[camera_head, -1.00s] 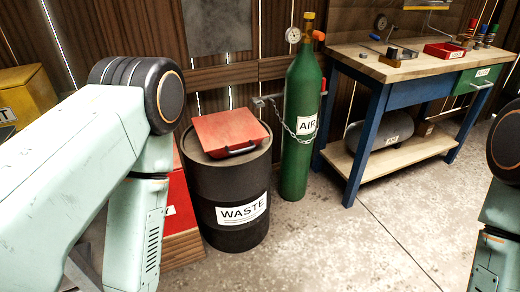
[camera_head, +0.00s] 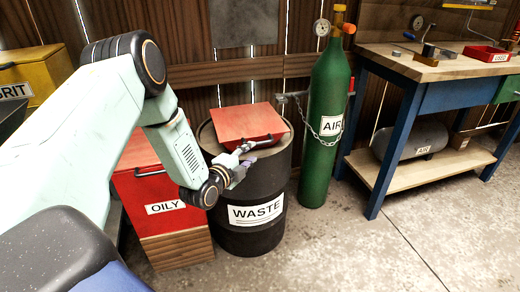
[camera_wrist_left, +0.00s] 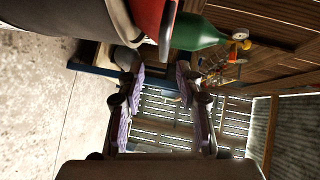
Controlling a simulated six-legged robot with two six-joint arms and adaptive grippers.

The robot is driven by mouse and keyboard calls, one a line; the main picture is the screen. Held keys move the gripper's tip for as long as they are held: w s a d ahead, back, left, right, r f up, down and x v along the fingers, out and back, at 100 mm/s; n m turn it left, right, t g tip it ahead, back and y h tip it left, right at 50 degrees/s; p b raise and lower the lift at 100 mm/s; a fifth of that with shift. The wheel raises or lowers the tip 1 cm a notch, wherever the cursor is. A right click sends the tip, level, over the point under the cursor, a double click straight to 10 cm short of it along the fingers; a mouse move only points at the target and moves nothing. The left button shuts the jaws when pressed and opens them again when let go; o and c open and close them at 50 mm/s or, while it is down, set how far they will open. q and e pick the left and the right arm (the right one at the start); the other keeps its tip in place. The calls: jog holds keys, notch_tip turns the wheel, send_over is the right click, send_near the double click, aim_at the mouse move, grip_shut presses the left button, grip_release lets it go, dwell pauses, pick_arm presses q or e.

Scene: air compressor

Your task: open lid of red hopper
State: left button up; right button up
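A red box labelled OILY (camera_head: 140,195), with a red top and a dark front handle (camera_head: 150,172), stands left of a black drum labelled WASTE (camera_head: 240,190). The drum has a flat red lid (camera_head: 245,121) with a dark front handle; the lid looks closed. My left gripper (camera_head: 246,157) is in front of the drum's upper rim, just below that handle; contact cannot be told. In the left wrist view its two fingers (camera_wrist_left: 160,80) are apart with nothing between them. The red lid (camera_wrist_left: 152,18) shows edge-on above them, beside the drum. My right gripper is out of view.
A green AIR cylinder (camera_head: 326,115), chained to the wall, stands right of the drum. A workbench (camera_head: 450,65) with blue legs is farther right. A yellow box (camera_head: 40,75) stands at the back left. The concrete floor in front is free.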

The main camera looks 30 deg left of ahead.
aim_at(259, 144)
pick_arm(q)
jog(key=shift+w+a+r+b, duration=0.1)
jog(key=shift+w+b, duration=0.15)
jog(key=shift+w, duration=0.1)
jog(key=shift+w+a+r+b, duration=0.1)
jog(key=shift+w+b, duration=0.1)
jog(key=shift+w, duration=0.15)
jog(key=w+b, duration=0.1)
jog(key=w, duration=0.1)
jog(key=w+b, duration=0.1)
jog(key=w, duration=0.1)
jog(key=w+f+b, duration=0.1)
jog(key=shift+w+a, duration=0.25)
jog(key=shift+w, duration=0.15)
jog(key=shift+w+f, duration=0.1)
jog(key=shift+w, duration=0.1)
jog(key=shift+c, duration=0.3)
grip_shut()
